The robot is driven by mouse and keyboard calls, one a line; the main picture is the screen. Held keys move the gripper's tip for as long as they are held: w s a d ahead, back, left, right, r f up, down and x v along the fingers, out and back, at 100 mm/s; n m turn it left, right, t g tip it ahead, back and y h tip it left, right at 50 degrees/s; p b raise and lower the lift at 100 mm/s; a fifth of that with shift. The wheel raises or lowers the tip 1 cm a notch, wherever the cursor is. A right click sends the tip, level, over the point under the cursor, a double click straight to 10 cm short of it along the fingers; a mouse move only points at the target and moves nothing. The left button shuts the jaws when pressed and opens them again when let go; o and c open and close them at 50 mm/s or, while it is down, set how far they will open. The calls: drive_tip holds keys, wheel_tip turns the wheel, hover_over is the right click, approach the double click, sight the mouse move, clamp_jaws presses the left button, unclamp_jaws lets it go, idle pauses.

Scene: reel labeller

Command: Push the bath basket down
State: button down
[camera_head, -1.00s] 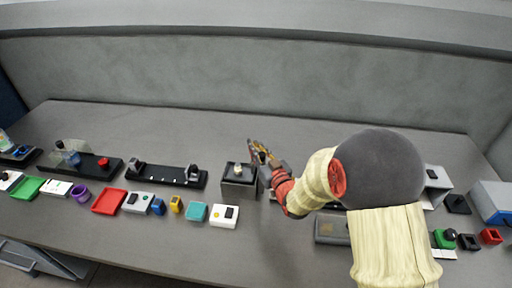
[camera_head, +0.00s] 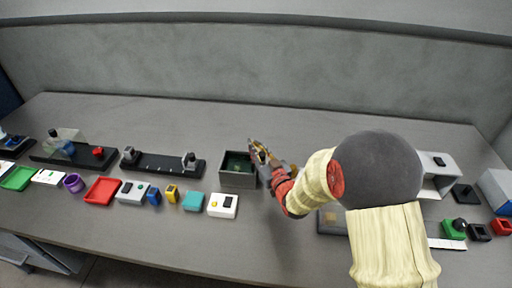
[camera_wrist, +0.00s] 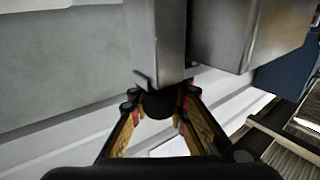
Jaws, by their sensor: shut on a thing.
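The bath (camera_head: 237,181) is a grey open-topped box near the middle of the bench. Its inside looks dark green, with a small pale spot low in it; I cannot make out the basket's outline. My gripper (camera_head: 256,150) is beside the bath's right edge, tilted up and left. In the wrist view, my gripper (camera_wrist: 160,96) has its yellow-and-black fingers shut around a dark knob (camera_wrist: 158,106) under a grey metal post (camera_wrist: 155,40). I cannot tell whether this knob belongs to the basket. My arm hides the bench to the right of the bath.
A black rail fixture (camera_head: 160,165) stands left of the bath. A white box (camera_head: 223,205), a teal block (camera_head: 193,201) and a red tray (camera_head: 102,190) lie along the front. A black fixture with a clear cover (camera_head: 68,144) is farther left. The bench behind the bath is clear.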

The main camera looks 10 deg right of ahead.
drive_tip(key=shift+s+f, duration=0.1)
drive_tip(key=shift+f, duration=0.3)
drive_tip(key=c, duration=1.7)
unclamp_jaws()
drive_tip(key=shift+f, duration=0.1)
drive_tip(key=shift+o, duration=0.2)
drive_tip(key=shift+s, duration=0.1)
drive_tip(key=s+d, duration=0.2)
drive_tip(key=s, duration=0.9)
drive_tip(key=shift+s+d+r, duration=0.15)
drive_tip(key=shift+s+r, duration=0.05)
drive_tip(key=shift+s, duration=0.05)
